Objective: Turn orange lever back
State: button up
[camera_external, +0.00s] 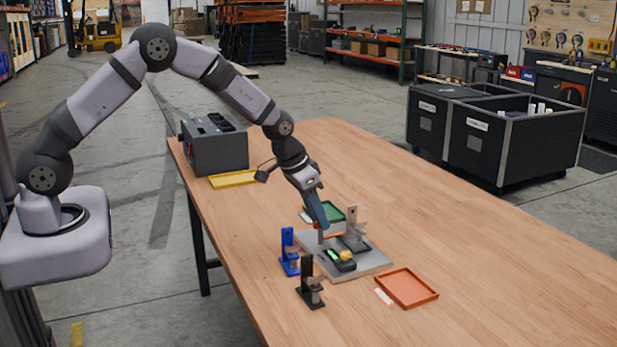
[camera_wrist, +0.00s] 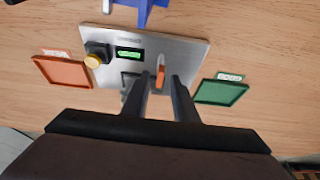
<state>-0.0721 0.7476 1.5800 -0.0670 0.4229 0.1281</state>
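The orange lever (camera_wrist: 160,77) stands out from a slot on a grey panel plate (camera_wrist: 190,50) in the wrist view. My gripper (camera_wrist: 160,80) has its two fingers apart, one on each side of the lever, with visible gaps. In the external view my gripper (camera_external: 322,222) points down over the back left of the plate (camera_external: 372,266). A bit of the orange lever (camera_external: 332,231) shows by the fingertips there. The plate also bears a yellow knob (camera_wrist: 93,61) on a black block and a green-lit display (camera_wrist: 129,54).
An orange tray (camera_external: 408,288) and a green tray (camera_wrist: 220,92) flank the plate. A blue stand (camera_external: 289,252), a black stand (camera_external: 309,285) and a grey stand (camera_external: 353,222) are close by. A grey box (camera_external: 215,146) and yellow tray (camera_external: 234,179) sit farther back. The table's right side is clear.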

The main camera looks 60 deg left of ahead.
jog(key=shift+f, duration=0.1)
grip_shut()
dwell(1.4)
